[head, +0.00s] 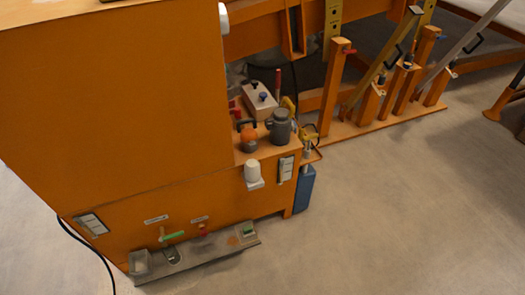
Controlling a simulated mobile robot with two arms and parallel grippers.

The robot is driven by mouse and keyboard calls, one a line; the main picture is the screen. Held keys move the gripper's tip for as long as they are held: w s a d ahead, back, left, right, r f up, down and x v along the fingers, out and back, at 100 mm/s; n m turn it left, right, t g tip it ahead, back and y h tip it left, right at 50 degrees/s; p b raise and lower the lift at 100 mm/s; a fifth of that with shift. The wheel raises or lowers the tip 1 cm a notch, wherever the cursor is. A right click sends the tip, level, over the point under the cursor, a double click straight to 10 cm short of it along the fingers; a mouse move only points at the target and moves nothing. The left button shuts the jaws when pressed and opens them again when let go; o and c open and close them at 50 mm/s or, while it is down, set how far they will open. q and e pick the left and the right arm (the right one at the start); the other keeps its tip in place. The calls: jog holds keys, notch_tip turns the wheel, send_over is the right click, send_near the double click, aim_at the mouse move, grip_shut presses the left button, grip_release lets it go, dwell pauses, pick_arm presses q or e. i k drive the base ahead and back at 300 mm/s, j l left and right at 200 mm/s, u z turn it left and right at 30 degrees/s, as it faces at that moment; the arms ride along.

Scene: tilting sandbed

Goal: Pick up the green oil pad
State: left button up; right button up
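A small green block (248,229) with a pale mark sits at the right end of a low grey metal tray (205,253), at the foot of the orange cabinet. It may be the green oil pad, but it is too small to tell. A green handle (173,236) shows on the cabinet front above the tray. Neither of my grippers is in view.
The big orange cabinet (120,85) fills the left. Its ledge carries a grey jug (279,126) and an orange-topped pot (249,138). A blue canister (304,188) stands at its right corner. Upright levers (377,90) stand behind. Floor (400,220) at right is clear.

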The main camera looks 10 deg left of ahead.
aim_at(248, 231)
jog(key=k+l, duration=0.25)
jog(key=k, duration=0.2)
jog(key=k+l, duration=0.3)
jog(key=k, duration=0.2)
